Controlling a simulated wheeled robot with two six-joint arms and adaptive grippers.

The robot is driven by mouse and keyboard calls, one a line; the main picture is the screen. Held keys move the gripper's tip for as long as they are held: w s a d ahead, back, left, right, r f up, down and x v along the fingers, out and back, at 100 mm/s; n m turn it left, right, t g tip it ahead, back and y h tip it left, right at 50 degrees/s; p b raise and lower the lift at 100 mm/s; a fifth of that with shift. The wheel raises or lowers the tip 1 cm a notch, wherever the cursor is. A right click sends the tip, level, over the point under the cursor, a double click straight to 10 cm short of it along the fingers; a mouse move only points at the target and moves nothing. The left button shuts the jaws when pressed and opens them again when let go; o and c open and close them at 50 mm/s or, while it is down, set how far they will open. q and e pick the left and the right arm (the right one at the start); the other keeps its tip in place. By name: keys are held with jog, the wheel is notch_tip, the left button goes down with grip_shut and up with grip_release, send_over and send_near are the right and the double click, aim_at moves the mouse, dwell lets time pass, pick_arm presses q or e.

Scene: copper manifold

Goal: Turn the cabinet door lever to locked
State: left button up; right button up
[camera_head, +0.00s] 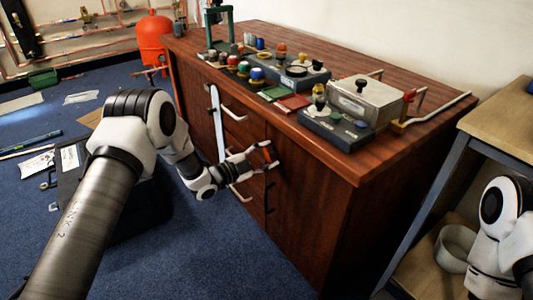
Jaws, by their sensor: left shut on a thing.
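The wooden cabinet (310,205) stands in the middle with its door and drawer front facing me. My left gripper (264,158) is at the upper part of this front, at the edge of the right-hand door. Its fingers are shut on a small part there, which looks like the door lever. The fingers hide most of the lever, so I cannot tell its angle. A dark upright handle (269,197) shows just below the gripper. My right arm shows at the right edge, but its gripper is out of view.
Bowed drawer handles (234,113) stick out left of the gripper. Switches, valves and a metal box (365,101) crowd the cabinet top. A wooden shelf unit (505,115) stands close at the right. Blue carpet (255,255) in front of the cabinet is clear.

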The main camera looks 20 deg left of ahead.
pick_arm(q)
jog(key=m, duration=0.4)
jog(key=shift+p, duration=0.35)
jog(key=shift+m, duration=1.8)
jog(key=o, duration=1.2)
jog(key=v, duration=1.2)
jog(key=shift+f, duration=0.1)
